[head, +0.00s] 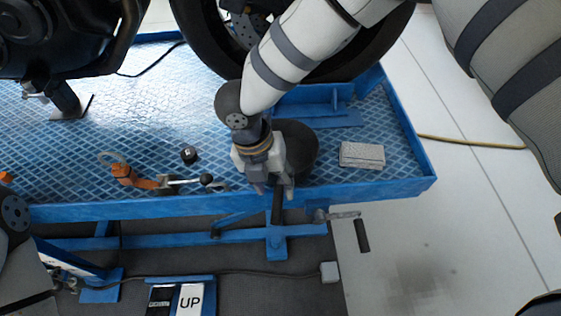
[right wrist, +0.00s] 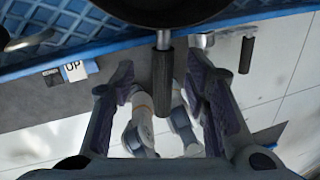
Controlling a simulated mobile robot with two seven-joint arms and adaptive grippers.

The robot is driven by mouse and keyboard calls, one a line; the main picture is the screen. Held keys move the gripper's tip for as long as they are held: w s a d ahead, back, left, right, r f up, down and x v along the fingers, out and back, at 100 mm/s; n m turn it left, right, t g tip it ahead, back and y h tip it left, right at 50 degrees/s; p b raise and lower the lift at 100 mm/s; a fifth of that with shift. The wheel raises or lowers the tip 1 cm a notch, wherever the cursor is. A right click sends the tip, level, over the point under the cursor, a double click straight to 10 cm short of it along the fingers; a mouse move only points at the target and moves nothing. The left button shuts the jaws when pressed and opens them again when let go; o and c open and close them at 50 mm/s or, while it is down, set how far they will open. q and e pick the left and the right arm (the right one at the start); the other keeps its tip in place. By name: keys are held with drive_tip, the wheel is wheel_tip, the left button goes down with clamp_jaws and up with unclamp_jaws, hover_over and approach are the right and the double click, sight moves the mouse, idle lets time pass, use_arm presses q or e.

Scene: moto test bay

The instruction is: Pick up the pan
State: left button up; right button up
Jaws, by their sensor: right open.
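The dark round pan (head: 300,147) sits on the blue lift platform near its front edge, partly hidden by my right arm and gripper. Its dark handle (head: 277,207) points toward the front, past the platform edge. My right gripper (head: 272,186) is over the handle side of the pan. In the right wrist view, the pan (right wrist: 168,10) shows at the top, and its handle (right wrist: 163,82) lies between the two spread fingers of the open right gripper (right wrist: 160,84), with space on both sides. My left gripper is not in view; only part of the left arm shows.
The platform (head: 390,190) also carries a grey block (head: 362,155), a small black cap (head: 189,155) and an orange strap with a metal lever (head: 135,178). A motorcycle wheel (head: 375,45) stands behind. A crank (head: 362,232) juts from the front; UP/DOWN pedals (head: 191,299) are below.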

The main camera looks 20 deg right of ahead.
sight(277, 193)
drive_tip(key=f, duration=0.2)
drive_tip(key=s+f, duration=0.1)
drive_tip(key=shift+d+f, duration=0.35)
drive_tip(key=shift+f, duration=0.05)
drive_tip(key=shift+w, duration=0.1)
clamp_jaws()
drive_tip(key=shift+r, duration=0.1)
